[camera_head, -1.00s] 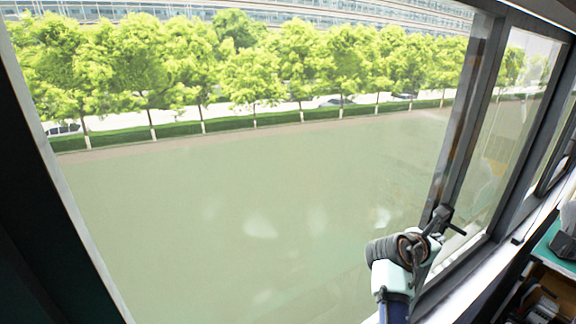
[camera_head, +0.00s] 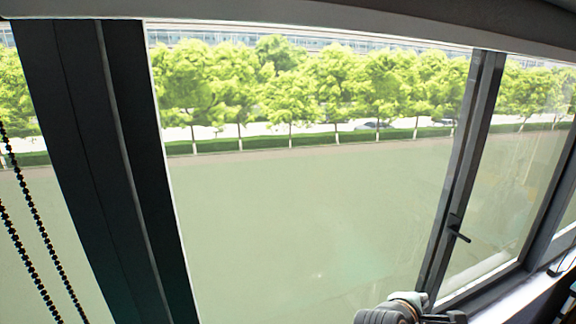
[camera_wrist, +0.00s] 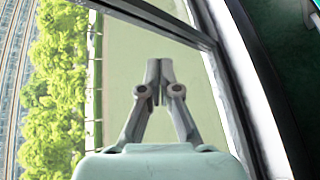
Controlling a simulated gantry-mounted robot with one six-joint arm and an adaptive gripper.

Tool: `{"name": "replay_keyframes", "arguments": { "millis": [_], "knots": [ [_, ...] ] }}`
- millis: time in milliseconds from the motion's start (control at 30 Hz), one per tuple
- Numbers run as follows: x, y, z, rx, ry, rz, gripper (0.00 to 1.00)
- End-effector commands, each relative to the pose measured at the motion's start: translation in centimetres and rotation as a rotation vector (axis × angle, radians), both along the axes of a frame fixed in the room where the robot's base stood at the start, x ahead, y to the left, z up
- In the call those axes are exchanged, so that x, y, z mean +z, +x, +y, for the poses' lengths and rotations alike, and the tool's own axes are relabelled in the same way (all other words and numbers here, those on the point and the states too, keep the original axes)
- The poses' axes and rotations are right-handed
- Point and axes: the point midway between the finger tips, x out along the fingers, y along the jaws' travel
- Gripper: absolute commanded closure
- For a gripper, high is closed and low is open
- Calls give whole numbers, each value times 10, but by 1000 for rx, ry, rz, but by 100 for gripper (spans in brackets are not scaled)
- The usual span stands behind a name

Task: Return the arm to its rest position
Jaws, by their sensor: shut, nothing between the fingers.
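My gripper (camera_wrist: 159,82) shows in the wrist view with its two fingers together at the tips. Nothing is between them. Behind the fingers are the window glass and the green ground outside. In the head view only the top of my arm's end shows at the bottom edge, right of the middle. The fingers are not clearly seen there. No valve or positioner is in view.
A large window fills the head view. A dark frame post (camera_head: 100,150) stands at left and a thinner one with a black handle (camera_head: 457,229) at right. A beaded chain (camera_head: 30,225) hangs at far left. A sill (camera_head: 510,300) runs at lower right.

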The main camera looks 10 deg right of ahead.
Motion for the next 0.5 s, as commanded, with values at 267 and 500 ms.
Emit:
{"name": "replay_keyframes", "arguments": {
  "millis": [267,500],
  "knots": [
    [-32,-31,193,-31,666,-629,100],
    [-23,-123,346,-151,1381,-894,100]
  ]
}}
